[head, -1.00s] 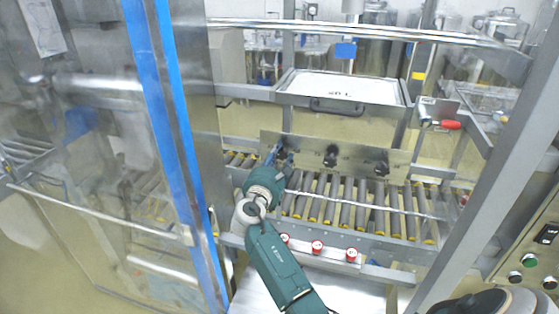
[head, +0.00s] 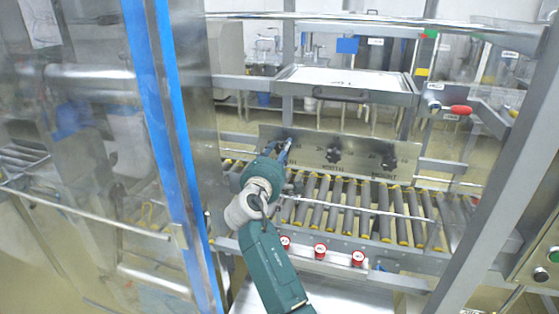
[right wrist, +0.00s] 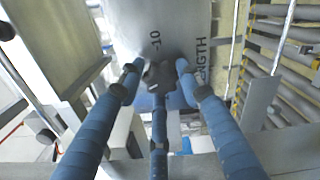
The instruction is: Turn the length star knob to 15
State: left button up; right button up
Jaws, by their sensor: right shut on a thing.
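The metal plate (head: 360,147) carries a row of black star knobs above the roller conveyor. The length star knob (right wrist: 158,74) is the leftmost; in the head view my gripper hides it. The right wrist view shows the word LENGTH beside it and a mark reading 10; its exact setting cannot be read. My right gripper (head: 287,148) is at the plate's left end. In the right wrist view its three blue fingers (right wrist: 160,90) are closed around the knob. The middle knob (head: 332,155) and right knob (head: 389,160) are free. My left gripper is not in view.
Rollers (head: 350,207) run below the plate. Red round caps (head: 320,251) line the front rail under my arm. A blue-edged clear door (head: 160,120) stands close on the left. A metal post rises at the right.

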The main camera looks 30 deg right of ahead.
jog(key=shift+s+d+m+b, duration=0.1)
jog(key=shift+d+m+b, duration=0.1)
jog(key=shift+m+b, duration=1.6)
jog(key=shift+m, duration=0.3)
jog(key=o, duration=1.1)
jog(key=shift+s, duration=0.1)
jog(key=shift+s+d, duration=0.1)
jog(key=shift+d, duration=0.05)
jog(key=v, duration=0.7)
jog(key=shift+s+a, duration=0.1)
jog(key=shift+a, duration=0.15)
